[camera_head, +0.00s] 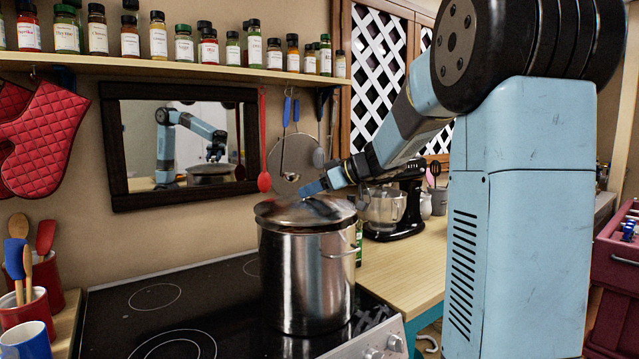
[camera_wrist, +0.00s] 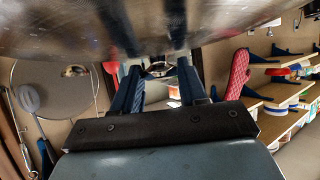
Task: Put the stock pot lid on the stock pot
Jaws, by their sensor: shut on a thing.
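The stock pot (camera_head: 306,280) is a tall shiny steel pot standing upright on the dark stovetop. The stock pot lid (camera_head: 285,212), steel and slightly domed, is over the pot's mouth and roughly lines up with its rim. I cannot tell whether it touches the rim all round. My gripper (camera_head: 314,187) reaches in from the upper right and is shut on the lid's handle. In the wrist view, the lid's surface (camera_wrist: 90,25) fills the top, and the handle (camera_wrist: 158,69) shows between my gripper's blue fingers (camera_wrist: 157,80). The pot's inside is hidden.
The black stovetop (camera_head: 150,305) is clear left of the pot. A stand mixer (camera_head: 402,210) is on the wooden counter behind right. Utensil crocks (camera_head: 30,310) and a blue mug stand at the left. Spice jars line a shelf (camera_head: 180,68); a mirror (camera_head: 180,150) hangs on the wall.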

